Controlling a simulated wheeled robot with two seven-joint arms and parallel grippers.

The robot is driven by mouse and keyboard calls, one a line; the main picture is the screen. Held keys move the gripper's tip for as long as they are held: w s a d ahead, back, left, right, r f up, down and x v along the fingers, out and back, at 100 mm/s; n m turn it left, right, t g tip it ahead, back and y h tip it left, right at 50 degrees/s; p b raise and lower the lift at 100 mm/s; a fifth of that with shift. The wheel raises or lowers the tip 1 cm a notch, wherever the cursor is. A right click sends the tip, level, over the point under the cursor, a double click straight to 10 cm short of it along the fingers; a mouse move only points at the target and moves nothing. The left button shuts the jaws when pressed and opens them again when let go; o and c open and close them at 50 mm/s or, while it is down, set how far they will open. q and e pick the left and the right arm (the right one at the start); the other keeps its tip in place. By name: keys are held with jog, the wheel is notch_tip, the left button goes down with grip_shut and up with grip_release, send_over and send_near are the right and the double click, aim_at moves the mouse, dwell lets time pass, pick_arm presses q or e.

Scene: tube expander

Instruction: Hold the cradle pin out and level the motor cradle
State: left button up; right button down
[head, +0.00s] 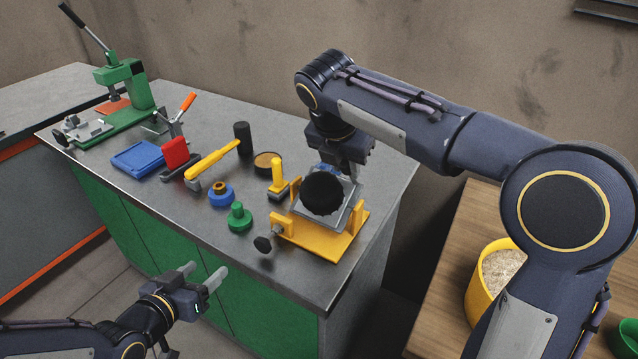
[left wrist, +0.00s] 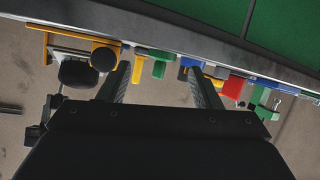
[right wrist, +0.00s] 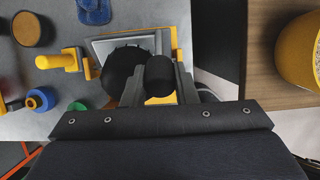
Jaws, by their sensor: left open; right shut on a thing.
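The motor cradle's yellow base (head: 318,238) stands at the bench's near right corner. Its grey plate (head: 352,215) looks tilted, with a black round motor (head: 322,193) on it. The cradle pin's dark knob (head: 262,244) sticks out at the base's left front; a round dark knob (left wrist: 104,58) shows in the left wrist view. My right gripper (right wrist: 160,70) is shut on a black cylindrical part (right wrist: 160,82) beside the motor; the head view mostly hides this grip. My left gripper (head: 207,273) is open and empty, in front of the bench, apart from the pin.
A green press (head: 125,85) stands at the far left. A yellow bucket (head: 483,290) sits on the wooden table at right.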

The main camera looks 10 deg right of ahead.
aim_at(260, 246)
pick_arm(q)
jog(key=shift+w+d+r+m+t+h, duration=0.2)
jog(key=shift+w+d+h, duration=0.65)
jog(key=shift+d, duration=1.25)
jog(key=shift+w+d+f+m+t+h, duration=0.1)
jog(key=shift+w+d+t+h, duration=0.15)
jog(key=shift+w+d+h, duration=1.2)
jog(key=shift+d+r+m+t+h, duration=0.15)
jog(key=shift+d+t+h, duration=0.2)
jog(key=shift+d, duration=2.35)
jog(key=c, duration=1)
